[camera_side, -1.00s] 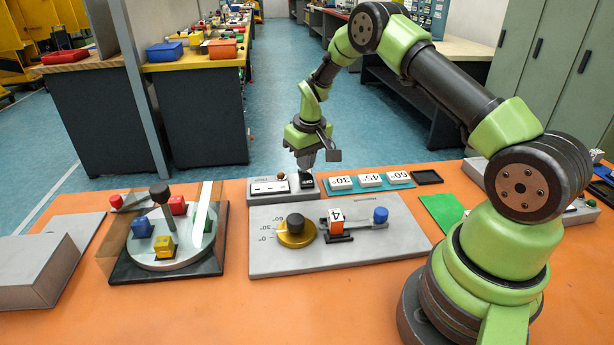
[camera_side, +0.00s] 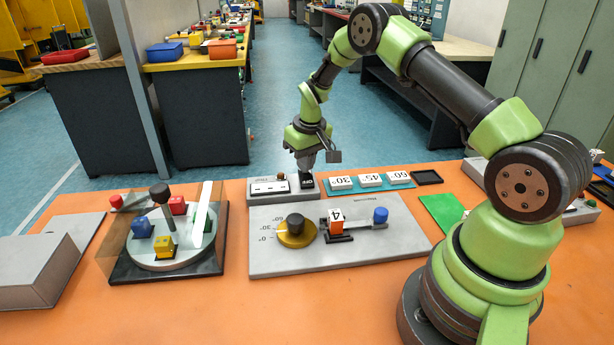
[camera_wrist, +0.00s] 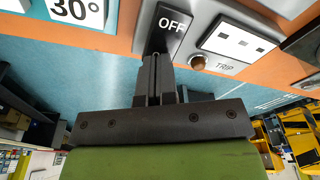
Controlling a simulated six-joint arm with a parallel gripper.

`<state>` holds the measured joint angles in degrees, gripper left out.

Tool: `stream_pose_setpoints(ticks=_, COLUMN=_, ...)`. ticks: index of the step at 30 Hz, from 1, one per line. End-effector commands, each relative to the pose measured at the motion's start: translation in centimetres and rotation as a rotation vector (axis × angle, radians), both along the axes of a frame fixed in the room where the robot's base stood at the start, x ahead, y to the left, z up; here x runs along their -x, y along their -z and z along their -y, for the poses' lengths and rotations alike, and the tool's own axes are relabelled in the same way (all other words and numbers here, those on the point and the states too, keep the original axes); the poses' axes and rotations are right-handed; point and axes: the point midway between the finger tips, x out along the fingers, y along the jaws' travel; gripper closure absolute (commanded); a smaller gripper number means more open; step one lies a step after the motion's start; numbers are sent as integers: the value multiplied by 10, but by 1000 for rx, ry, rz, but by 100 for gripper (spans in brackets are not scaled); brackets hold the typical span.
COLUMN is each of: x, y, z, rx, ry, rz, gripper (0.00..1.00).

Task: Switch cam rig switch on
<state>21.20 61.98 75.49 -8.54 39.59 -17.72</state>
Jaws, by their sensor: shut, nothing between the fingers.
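The switch box (camera_side: 283,189) is a grey unit at the back of the orange table. Its black rocker switch (camera_side: 307,182), at the right end, reads OFF; it also shows in the wrist view (camera_wrist: 168,30). My gripper (camera_side: 306,170) points down just above the switch with its fingers shut and empty. In the wrist view the fingertips (camera_wrist: 157,58) are at the near edge of the switch; I cannot tell whether they touch it. A round rig (camera_side: 148,262) with a white bar (camera_side: 203,214) and coloured cubes stands at the left.
Beside the switch, in the wrist view, are a brown TRIP button (camera_wrist: 198,63) and a white label plate (camera_wrist: 238,42). Angle tiles (camera_side: 370,180) lie right of the box. A grey board (camera_side: 270,262) with a yellow dial (camera_side: 296,236) lies in front.

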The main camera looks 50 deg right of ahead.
Motion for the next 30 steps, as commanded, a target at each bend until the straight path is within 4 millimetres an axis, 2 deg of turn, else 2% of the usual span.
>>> stream_pose_setpoints(ticks=18, x=-1, y=-53, z=0, rx=2, ry=-1, rz=4, gripper=100)
stream_pose_setpoints(ticks=23, x=0, y=-61, z=0, rx=1, ry=-1, rz=3, gripper=100)
stream_pose_setpoints(ticks=30, x=0, y=-62, z=0, rx=1, ry=-1, rz=2, gripper=100)
